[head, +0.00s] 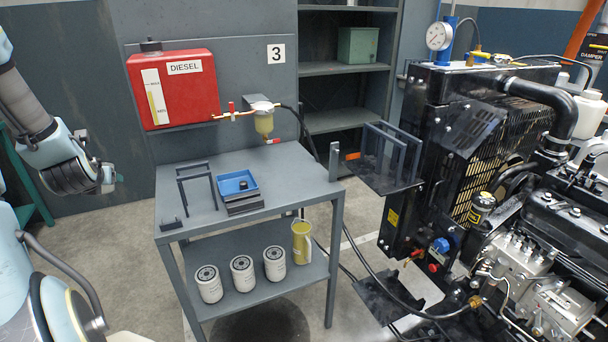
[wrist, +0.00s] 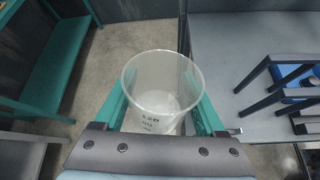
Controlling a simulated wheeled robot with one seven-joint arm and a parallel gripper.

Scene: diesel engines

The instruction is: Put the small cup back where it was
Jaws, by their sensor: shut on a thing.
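The small cup (wrist: 160,90) is clear plastic with dark printed marks and shows in the wrist view. It looks empty and its open top faces the camera. My gripper (wrist: 162,110) is shut on it, one green finger on each side. The cup is held over the floor, just left of the grey table (wrist: 225,60). In the head view the grey table (head: 285,165) carries black stands (head: 197,180) and a blue tray (head: 238,184). The gripper and cup do not show in the head view.
A red diesel tank (head: 185,95) and a filter bowl (head: 263,122) hang above the table. White filters (head: 242,272) and a yellow jug (head: 301,242) stand on its lower shelf. The engine (head: 540,230) fills the right. A green bench (wrist: 60,60) is left. The table's right part is clear.

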